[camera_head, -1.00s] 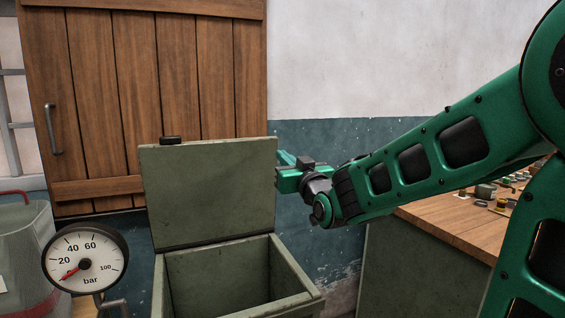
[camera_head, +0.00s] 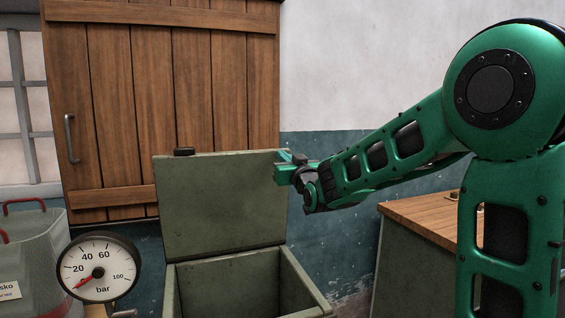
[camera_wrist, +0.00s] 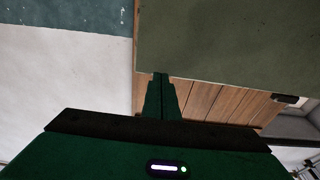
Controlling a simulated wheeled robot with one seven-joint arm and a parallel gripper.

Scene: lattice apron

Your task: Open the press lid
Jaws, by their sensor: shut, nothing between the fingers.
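The press is a grey-green box (camera_head: 308,288) with its lid (camera_head: 222,208) standing upright, hinged along the back edge. The box is open and its inside shows dark. A small black knob (camera_head: 184,152) sits on the lid's top edge. My gripper (camera_head: 282,170) is at the lid's upper right edge, with its fingers shut and nothing held. In the wrist view the shut fingers (camera_wrist: 161,78) reach to the edge of the lid (camera_wrist: 230,45); I cannot tell whether they touch it.
A pressure gauge (camera_head: 98,268) stands in front at the left, by a grey container with red handles (camera_head: 30,255). A wooden door (camera_head: 165,100) is behind the lid. A wood-topped workbench (camera_head: 425,215) stands to the right, under my arm.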

